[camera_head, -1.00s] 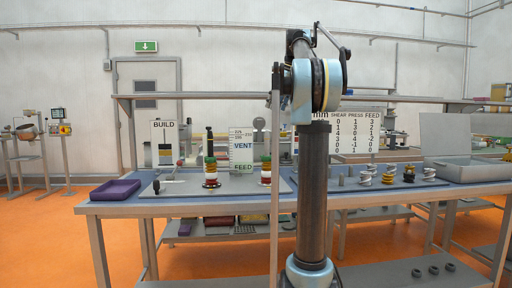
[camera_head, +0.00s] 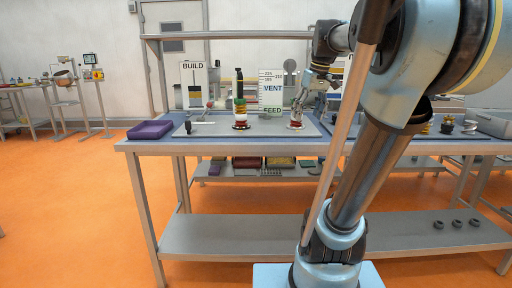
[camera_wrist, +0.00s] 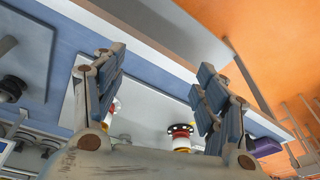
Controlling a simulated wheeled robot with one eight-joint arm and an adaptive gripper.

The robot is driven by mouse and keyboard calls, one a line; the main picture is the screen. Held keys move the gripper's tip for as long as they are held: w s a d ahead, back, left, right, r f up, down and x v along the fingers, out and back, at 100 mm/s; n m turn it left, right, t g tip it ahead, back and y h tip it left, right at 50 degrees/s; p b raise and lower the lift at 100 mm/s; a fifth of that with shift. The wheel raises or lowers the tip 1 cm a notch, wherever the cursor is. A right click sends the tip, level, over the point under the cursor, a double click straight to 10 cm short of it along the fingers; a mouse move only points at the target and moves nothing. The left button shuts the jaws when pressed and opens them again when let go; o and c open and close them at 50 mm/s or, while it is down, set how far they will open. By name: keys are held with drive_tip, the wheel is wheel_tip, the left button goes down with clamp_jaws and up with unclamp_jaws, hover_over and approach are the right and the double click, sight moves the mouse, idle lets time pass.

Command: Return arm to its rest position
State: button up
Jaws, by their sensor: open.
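My arm reaches from its base over the workbench (camera_head: 225,145). My gripper (camera_head: 301,98) is at the bench's far side, at the right-hand ring stack (camera_head: 296,125), whose red base shows below the fingers while its upper part is hidden. In the wrist view my gripper (camera_wrist: 165,75) has its two fingers spread wide with nothing between the tips. A red, white and black-topped stack (camera_wrist: 181,136) shows beyond the gap, apart from the fingers. Another stack (camera_wrist: 113,108) is partly covered by the left finger. I cannot tell whether the fingers touch the right-hand stack.
A purple tray (camera_head: 150,129) lies at the bench's left end. My own arm covers much of the bench's right half. Orange floor (camera_head: 70,210) is clear at left.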

drive_tip(key=s+f+m, duration=0.1)
drive_tip(key=s+f, duration=0.5)
drive_tip(key=f, duration=0.3)
drive_tip(key=s+f+m+h, duration=0.1)
drive_tip(key=s+f, duration=0.5)
drive_tip(key=f, duration=0.4)
drive_tip(key=s+f+m, duration=0.2)
drive_tip(key=s+f, duration=0.5)
drive_tip(key=f, duration=0.2)
drive_tip(key=shift+d+f, duration=0.15)
